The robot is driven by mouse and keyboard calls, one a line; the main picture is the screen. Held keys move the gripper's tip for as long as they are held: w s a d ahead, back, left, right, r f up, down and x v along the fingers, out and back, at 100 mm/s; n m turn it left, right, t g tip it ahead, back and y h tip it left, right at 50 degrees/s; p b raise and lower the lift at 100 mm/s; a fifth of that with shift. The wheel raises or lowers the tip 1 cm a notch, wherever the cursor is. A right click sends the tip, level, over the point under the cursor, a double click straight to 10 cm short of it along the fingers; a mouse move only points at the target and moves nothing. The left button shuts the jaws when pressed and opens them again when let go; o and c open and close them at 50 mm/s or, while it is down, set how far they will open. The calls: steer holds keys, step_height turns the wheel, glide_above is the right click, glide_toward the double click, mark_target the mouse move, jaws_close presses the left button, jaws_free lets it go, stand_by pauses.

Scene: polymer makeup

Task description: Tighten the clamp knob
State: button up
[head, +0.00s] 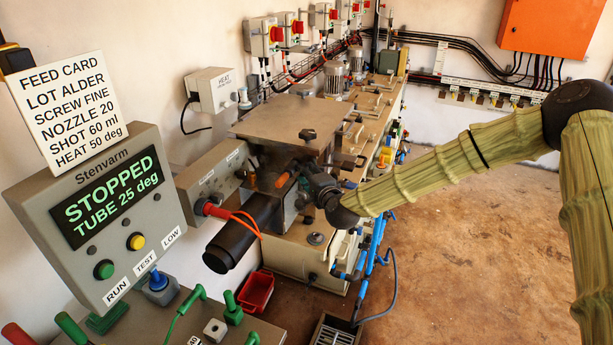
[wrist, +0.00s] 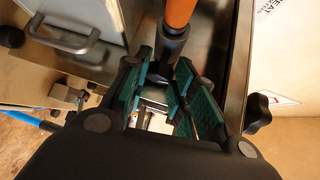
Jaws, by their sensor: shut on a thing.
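My gripper (head: 303,178) is at the side of the near machine in the head view, below its flat top plate. In the wrist view its green-padded fingers (wrist: 165,95) are shut on the dark collar (wrist: 172,48) of an orange handle (wrist: 180,12). The orange handle also shows in the head view (head: 283,180), sticking out left of the gripper. A black lobed knob (wrist: 258,113) stands apart, to the right of the fingers in the wrist view. Which part is the clamp knob I cannot tell for sure. The fingers partly hide the collar's lower end.
A metal pull handle (wrist: 62,38) is left of the fingers. A black cylinder (head: 240,235) juts out below the gripper, near an orange cable (head: 247,222). The display (head: 108,197) reads STOPPED, TUBE 25 deg. A red bin (head: 256,291) is on the floor. Brown floor at right is clear.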

steer(key=o, duration=1)
steer(key=v, duration=1.2)
steer(key=shift+f, duration=0.1)
